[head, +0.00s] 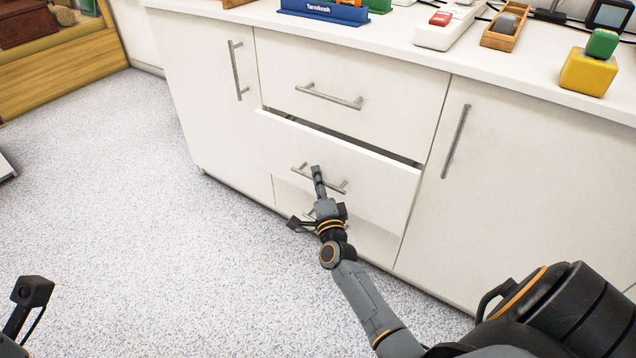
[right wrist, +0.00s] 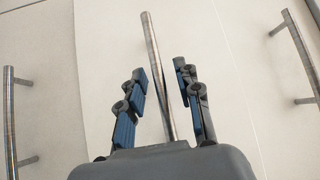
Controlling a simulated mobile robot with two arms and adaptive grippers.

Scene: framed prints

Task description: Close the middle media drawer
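The white middle media drawer (head: 375,186) is partly open in the head view, its front standing out from the cabinet with a dark gap above it. Its metal bar handle (head: 335,186) is at my right gripper (head: 317,172), which reaches it from the front. In the right wrist view, the right gripper (right wrist: 158,90) has its blue-padded fingers apart, with a handle bar (right wrist: 157,70) running between them. I cannot tell whether either finger touches the bar. Only a piece of my left arm shows at the lower left of the head view; its fingers do not show.
The upper drawer (head: 345,75) looks shut. A lower drawer is partly hidden below the middle one. Cabinet doors with upright handles stand at left (head: 205,100) and right (head: 520,190). The countertop (head: 390,45) holds several small objects.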

